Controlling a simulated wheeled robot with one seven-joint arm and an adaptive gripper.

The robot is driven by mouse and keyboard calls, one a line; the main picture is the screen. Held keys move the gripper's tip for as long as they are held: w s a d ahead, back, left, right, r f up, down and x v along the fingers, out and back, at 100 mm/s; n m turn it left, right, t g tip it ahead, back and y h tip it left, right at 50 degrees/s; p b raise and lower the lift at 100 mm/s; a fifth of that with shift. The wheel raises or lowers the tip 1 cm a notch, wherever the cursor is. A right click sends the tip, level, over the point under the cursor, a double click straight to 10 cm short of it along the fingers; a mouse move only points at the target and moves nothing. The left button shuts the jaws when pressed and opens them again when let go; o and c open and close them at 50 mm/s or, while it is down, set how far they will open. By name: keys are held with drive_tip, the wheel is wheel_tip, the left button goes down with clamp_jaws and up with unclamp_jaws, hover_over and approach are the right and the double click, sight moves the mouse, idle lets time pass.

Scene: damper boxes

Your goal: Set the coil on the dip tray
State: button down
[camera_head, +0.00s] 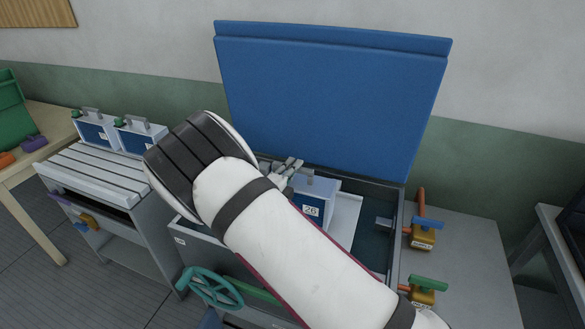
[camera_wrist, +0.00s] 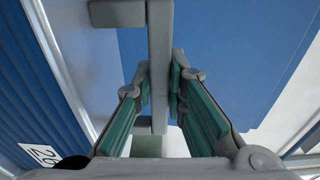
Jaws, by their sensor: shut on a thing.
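The coil, a white-and-blue box with the label 26 (camera_head: 318,198), is inside the open tank, partly hidden behind my arm. It also shows in the wrist view as a blue ribbed face (camera_wrist: 38,95) with a grey handle (camera_wrist: 159,50). My gripper (camera_head: 290,168) is shut on this handle, its green-padded fingers (camera_wrist: 160,88) on either side of the post. The dip tray looks like the pale flat plate (camera_head: 346,222) in the tank, showing right of the coil. I cannot tell whether the coil touches it.
The tank's blue lid (camera_head: 330,95) stands open behind. Two similar boxes (camera_head: 140,137) stand on a slatted stand (camera_head: 95,175) at left. A green handwheel (camera_head: 212,287) is in front.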

drive_tip(key=c, duration=1.6)
unclamp_jaws()
drive_tip(key=shift+c, duration=0.2)
drive_tip(key=shift+s+r, duration=0.1)
drive_tip(key=v, duration=1.2)
